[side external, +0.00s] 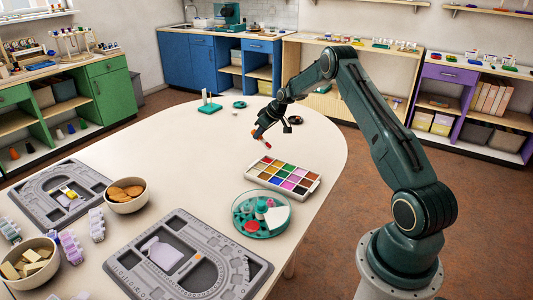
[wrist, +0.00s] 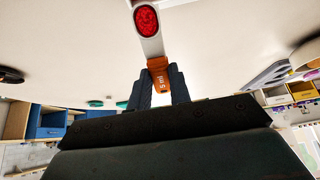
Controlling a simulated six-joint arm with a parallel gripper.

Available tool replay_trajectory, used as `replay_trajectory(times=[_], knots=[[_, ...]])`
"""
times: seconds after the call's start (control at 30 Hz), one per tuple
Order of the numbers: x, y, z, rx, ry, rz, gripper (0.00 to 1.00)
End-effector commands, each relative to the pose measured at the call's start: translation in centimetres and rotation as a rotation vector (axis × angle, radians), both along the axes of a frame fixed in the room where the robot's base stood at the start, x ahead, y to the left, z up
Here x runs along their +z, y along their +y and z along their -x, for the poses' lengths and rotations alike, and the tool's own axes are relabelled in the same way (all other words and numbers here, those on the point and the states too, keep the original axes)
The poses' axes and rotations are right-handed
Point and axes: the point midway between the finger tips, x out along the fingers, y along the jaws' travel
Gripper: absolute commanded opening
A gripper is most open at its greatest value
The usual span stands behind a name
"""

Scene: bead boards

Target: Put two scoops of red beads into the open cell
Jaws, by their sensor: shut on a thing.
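My gripper (side external: 259,131) is shut on the orange handle of a scoop (wrist: 158,77) marked 5 ml. In the wrist view, the scoop's pale bowl is full of red beads (wrist: 146,20). In the side view, the scoop (side external: 263,143) hangs in the air above the table, behind the rectangular bead tray (side external: 310,188) of many colours. A round teal dish (side external: 239,222) stands in front of that tray. It has a red patch (side external: 252,226) and a pale wedge at its right. I cannot tell which cell is the open one.
Grey bead boards (side external: 112,262) lie at the front and left. Bowls of biscuits (side external: 126,204) and pale blocks (side external: 48,277) stand near them. A teal stand (side external: 209,108) and small dark discs are farther back.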

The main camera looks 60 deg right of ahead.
Motion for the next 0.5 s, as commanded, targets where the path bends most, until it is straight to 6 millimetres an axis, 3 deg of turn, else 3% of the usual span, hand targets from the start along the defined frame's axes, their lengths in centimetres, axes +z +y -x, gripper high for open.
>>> replay_trajectory(times=[0.27,0.5], knots=[[4.2,0.0,-0.1,0.000,0.024,0.003,0.00],[4.1,4.9,-0.5,0.134,0.068,0.002,0.00]])
